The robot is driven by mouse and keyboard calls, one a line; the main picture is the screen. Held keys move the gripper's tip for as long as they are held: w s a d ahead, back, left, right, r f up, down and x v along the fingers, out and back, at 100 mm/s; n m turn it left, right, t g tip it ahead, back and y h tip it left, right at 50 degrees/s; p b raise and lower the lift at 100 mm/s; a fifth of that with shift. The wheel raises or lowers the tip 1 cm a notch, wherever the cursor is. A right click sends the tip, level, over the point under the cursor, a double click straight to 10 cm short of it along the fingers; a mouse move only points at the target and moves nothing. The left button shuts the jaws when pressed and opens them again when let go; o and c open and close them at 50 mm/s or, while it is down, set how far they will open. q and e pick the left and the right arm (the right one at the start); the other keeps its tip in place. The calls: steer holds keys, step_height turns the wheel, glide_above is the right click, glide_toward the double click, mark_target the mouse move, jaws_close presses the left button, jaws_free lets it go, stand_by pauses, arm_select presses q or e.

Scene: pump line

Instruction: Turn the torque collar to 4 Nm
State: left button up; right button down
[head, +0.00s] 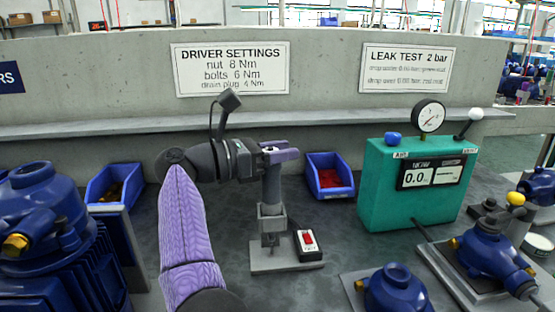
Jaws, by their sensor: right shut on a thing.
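The grey driver (271,190) stands upright in its stand, on a grey base plate (272,262) in the middle of the bench. My right gripper (279,155) reaches in from the left side of the driver and is shut at its upper part. That part is the torque collar by its place, but the jaws cover it. I cannot read any scale or setting on it. The driver settings sign (231,69) on the wall behind reads nut 8 Nm, bolts 6 Nm, drain plug 4 Nm. My left gripper is not in view.
A small box with a red switch (308,243) sits beside the stand. Blue bins (330,178) stand left and right behind. A green leak tester (412,185) with a gauge is to the right. Blue pumps (398,290) stand front right, and a large one (45,225) at left.

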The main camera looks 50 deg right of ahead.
stand_by(0.4)
steer(key=shift+c, duration=1.6)
jaws_free()
steer(key=v, duration=1)
